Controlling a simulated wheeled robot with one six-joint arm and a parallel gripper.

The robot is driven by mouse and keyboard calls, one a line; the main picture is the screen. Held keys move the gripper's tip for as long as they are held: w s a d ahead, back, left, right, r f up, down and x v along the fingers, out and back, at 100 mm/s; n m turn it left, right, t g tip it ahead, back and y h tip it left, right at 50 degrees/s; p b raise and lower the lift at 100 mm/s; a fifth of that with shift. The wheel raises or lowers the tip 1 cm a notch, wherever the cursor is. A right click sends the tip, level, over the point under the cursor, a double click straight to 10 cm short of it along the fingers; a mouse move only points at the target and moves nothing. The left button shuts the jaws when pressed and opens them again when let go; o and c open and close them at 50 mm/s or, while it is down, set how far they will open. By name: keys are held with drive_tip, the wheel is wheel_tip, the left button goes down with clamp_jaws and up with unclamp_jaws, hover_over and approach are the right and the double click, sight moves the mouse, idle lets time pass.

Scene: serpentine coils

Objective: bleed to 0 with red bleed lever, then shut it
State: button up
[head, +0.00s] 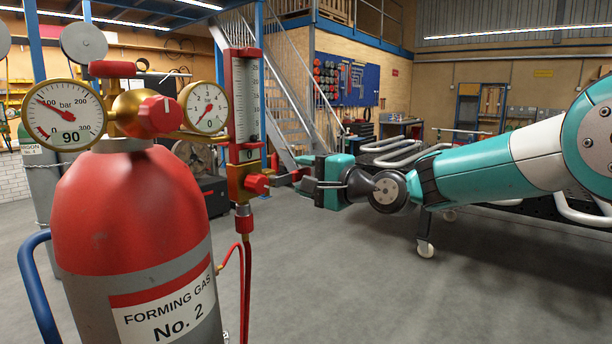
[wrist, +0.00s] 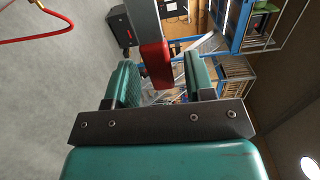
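The red bleed lever shows in the wrist view as a grey bar with a red end (wrist: 157,66), lying between my two fingers. In the head view its grey bar (head: 281,179) sticks out to the right from the red and brass valve block (head: 240,183) under the flow tube (head: 246,100). My gripper (head: 303,176) is at the lever's outer end, which it partly hides. In the wrist view my gripper (wrist: 164,82) is open, with a clear gap right of the red end. Contact on the left is hard to tell.
The red-topped cylinder (head: 135,205) labelled Forming Gas No. 2 carries a large gauge (head: 63,114) reading 90, a small gauge (head: 206,107) and a red knob (head: 160,115). Red hoses (head: 245,275) hang below the valve block. A cart with pale tubes stands behind my arm. Open floor lies below.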

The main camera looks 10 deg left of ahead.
drive_tip(key=b+v, duration=0.7)
drive_tip(key=v, duration=1)
drive_tip(key=shift+d+b, duration=0.15)
drive_tip(key=shift+b, duration=0.15)
drive_tip(key=shift+s, duration=0.1)
